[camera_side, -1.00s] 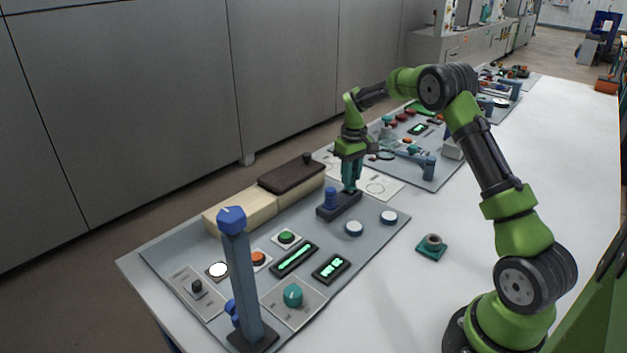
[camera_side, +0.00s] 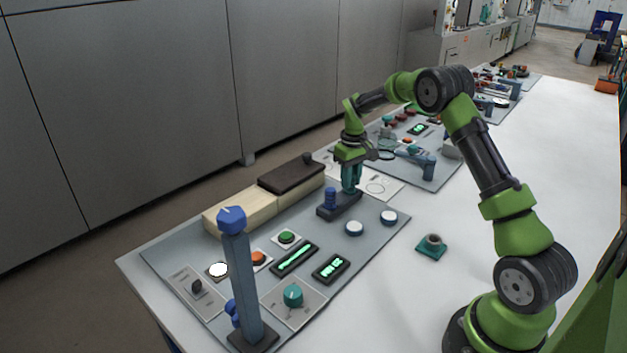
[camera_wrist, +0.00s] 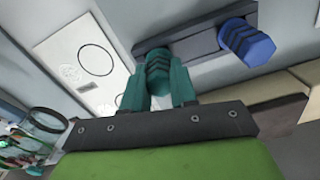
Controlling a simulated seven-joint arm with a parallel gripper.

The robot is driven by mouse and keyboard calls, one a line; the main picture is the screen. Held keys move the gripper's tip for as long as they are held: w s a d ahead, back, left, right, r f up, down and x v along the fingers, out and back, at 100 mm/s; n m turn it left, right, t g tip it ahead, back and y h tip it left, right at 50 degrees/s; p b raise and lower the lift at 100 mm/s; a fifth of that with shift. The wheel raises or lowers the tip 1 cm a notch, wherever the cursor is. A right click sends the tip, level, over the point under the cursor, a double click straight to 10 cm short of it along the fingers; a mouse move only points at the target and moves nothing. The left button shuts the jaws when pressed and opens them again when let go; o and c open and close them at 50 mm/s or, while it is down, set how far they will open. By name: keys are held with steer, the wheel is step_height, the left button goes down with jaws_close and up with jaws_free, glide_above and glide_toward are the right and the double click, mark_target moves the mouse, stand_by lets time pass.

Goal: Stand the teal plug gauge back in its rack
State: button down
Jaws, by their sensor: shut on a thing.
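The teal plug gauge (camera_wrist: 158,75) is between the fingers of my gripper (camera_wrist: 160,88), which is shut on it. In the side view my gripper (camera_side: 351,174) points down over the far end of the dark rack (camera_side: 346,206). The rack also shows in the wrist view (camera_wrist: 200,46). The gauge's lower end is at the rack, and I cannot tell whether it is fully seated. A blue plug gauge (camera_side: 330,199) stands upright at the rack's near end, and it shows in the wrist view (camera_wrist: 246,42).
A tall blue post (camera_side: 240,280) stands nearer the camera. A teal block (camera_side: 431,247) sits on the white table.

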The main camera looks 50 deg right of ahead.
steer(key=c, duration=0.8)
jaws_free()
steer(key=shift+o, duration=0.4)
steer(key=o, duration=0.3)
steer(key=shift+r, duration=3.5)
